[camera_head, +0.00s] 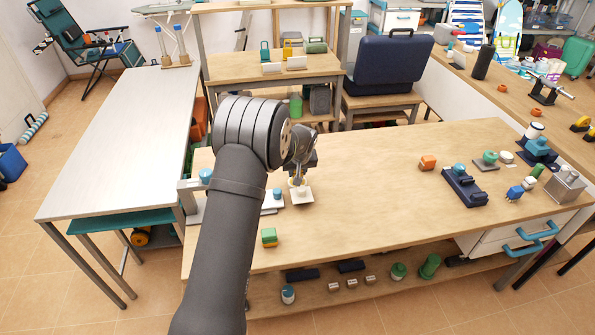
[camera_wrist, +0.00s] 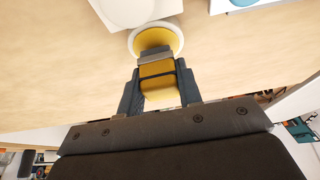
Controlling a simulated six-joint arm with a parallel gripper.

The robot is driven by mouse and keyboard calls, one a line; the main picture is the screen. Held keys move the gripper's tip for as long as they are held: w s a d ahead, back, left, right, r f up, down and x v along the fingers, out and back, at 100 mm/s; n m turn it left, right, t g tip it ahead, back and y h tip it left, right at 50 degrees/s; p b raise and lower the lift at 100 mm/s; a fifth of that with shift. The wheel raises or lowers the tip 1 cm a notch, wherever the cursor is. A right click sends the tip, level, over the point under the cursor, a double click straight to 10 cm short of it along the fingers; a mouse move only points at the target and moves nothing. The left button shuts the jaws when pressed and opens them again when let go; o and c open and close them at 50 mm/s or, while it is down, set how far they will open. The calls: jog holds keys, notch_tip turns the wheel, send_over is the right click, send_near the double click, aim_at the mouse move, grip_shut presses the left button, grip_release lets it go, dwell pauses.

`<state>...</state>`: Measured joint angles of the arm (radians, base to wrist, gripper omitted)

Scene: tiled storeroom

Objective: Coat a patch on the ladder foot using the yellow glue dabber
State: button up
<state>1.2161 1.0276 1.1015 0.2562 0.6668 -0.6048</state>
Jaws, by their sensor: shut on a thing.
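My gripper (camera_wrist: 160,92) is shut on the yellow glue dabber (camera_wrist: 157,82), whose round pale rim and yellow face show just past the fingertips in the wrist view. In the head view my gripper (camera_head: 298,178) hangs low over the left part of the wooden workbench, and only a little of the dabber shows. A white square piece (camera_head: 303,199) lies right below it. In the wrist view a white piece with a round top (camera_wrist: 130,12) is just beyond the dabber's rim. I cannot tell for sure which piece is the ladder foot, nor whether the dabber touches anything.
A blue-topped piece (camera_head: 277,192) stands on a white plate left of my gripper. The workbench's (camera_head: 360,215) middle is clear.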

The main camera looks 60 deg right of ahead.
jog(key=shift+f, duration=0.6)
dwell(1.3)
jog(key=shift+r, duration=0.1)
jog(key=shift+r, duration=3.45)
jog(key=w+a+f+n+y, duration=0.1)
jog(key=w+a+n, duration=0.2)
jog(key=a, duration=1.9)
jog(key=w+a+f+n+t+y, duration=0.1)
jog(key=w+a+n, duration=0.2)
jog(key=w+a, duration=1)
jog(key=w+a+f+n+y, duration=0.1)
jog(key=w+a, duration=0.8)
jog(key=a, duration=2.4)
jog(key=shift+a+n, duration=0.15)
jog(key=shift+n, duration=0.85)
